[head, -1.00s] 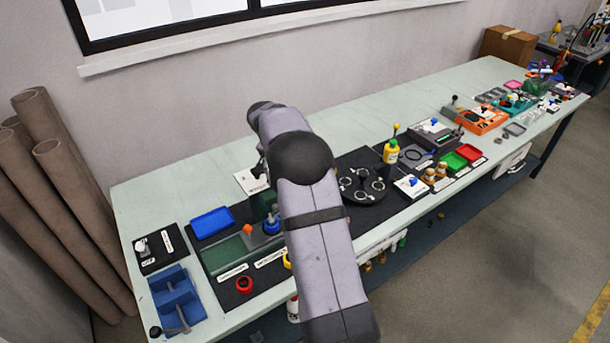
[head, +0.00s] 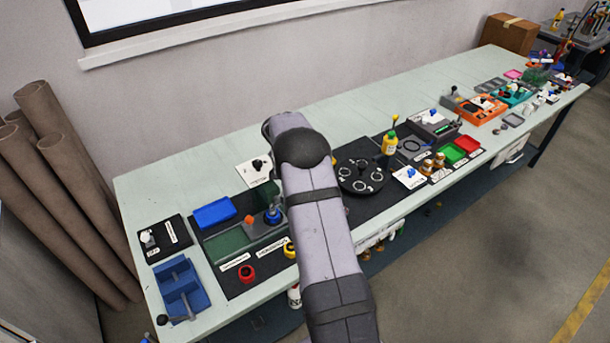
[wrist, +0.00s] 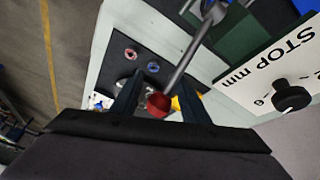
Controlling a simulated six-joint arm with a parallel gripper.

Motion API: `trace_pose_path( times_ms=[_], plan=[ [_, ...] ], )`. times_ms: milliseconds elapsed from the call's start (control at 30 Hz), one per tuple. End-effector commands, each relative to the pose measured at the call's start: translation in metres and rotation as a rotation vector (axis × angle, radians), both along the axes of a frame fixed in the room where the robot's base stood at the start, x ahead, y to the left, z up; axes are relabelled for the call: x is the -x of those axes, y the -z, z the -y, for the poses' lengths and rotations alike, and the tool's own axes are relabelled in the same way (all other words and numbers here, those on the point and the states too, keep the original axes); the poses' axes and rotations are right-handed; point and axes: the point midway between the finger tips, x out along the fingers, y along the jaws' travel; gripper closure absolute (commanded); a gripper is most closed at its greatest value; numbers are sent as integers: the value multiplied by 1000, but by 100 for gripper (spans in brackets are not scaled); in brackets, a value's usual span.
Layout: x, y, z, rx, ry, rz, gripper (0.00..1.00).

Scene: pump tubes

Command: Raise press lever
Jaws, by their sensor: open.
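The press lever, a grey rod (wrist: 188,55) with a red ball knob (wrist: 159,104), shows in the wrist view, running from a round grey hub (wrist: 215,12) at the top down to the knob. My gripper (wrist: 160,85) is open, with its two dark fingers on either side of the red knob in the picture. I see a gap between the knob and the left finger; how deep the knob sits between the fingers I cannot tell. A green block (wrist: 238,32) lies behind the hub. In the head view my arm hides the gripper and lever.
A white "STOP mm" card (wrist: 262,75) with a black knob (wrist: 291,96) stands right of the lever; the card also shows in the head view (head: 250,176). The table's back is clear.

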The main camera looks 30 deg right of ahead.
Motion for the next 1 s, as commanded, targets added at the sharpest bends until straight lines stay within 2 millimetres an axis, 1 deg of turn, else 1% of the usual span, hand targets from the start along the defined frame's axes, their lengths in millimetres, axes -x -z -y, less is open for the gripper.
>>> trace_pose_path(
  times_ms=[333,367,400,467,500,767,1000],
  plan=[
    [0,3,1,0,0,0,59],
    [0,3,1,0,0,0,66],
    [0,3,1,0,0,0,75],
    [0,3,1,0,0,0,90],
    [0,3,1,0,0,0,99],
    [0,3,1,6,0,-1,100],
    [-1,1,-1,55,-2,1,100]
  ],
)
